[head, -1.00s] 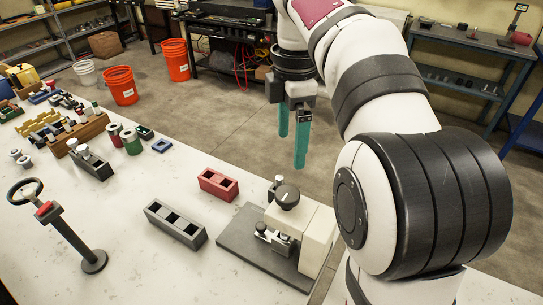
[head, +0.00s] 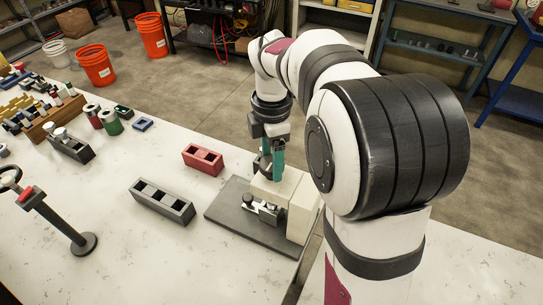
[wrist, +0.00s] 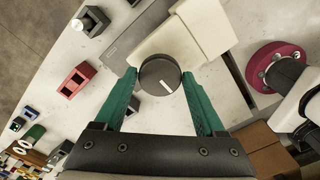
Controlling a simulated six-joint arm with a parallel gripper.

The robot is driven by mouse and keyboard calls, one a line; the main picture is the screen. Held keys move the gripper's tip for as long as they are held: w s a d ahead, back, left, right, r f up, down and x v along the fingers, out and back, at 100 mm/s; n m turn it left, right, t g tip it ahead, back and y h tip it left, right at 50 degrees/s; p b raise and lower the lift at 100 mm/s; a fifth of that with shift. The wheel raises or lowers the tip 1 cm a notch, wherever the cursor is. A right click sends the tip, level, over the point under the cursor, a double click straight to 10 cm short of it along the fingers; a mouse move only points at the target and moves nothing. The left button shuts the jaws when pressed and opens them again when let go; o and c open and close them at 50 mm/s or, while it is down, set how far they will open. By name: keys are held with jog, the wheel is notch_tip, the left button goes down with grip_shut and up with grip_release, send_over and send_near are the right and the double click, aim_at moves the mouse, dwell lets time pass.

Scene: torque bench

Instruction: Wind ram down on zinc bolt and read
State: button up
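The press, a cream block (head: 299,212) on a dark grey base plate (head: 229,212), stands near the bench's right edge. Its round dark knob with a white mark (wrist: 157,76) sits between my fingertips in the wrist view. My gripper (wrist: 159,74), with teal fingers, is open around the knob, with a small gap seemingly on each side; I cannot tell whether either finger touches. In the head view my gripper (head: 272,158) points down over the press and mostly hides the knob. A small metal piece (head: 264,210) lies at the press front; I cannot confirm it is the zinc bolt.
A grey slotted block (head: 162,201) and a red slotted block (head: 203,159) lie left of the press. A dark post stand (head: 83,243) with a round head stands at far left.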

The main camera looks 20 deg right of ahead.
jog(key=c, duration=0.9)
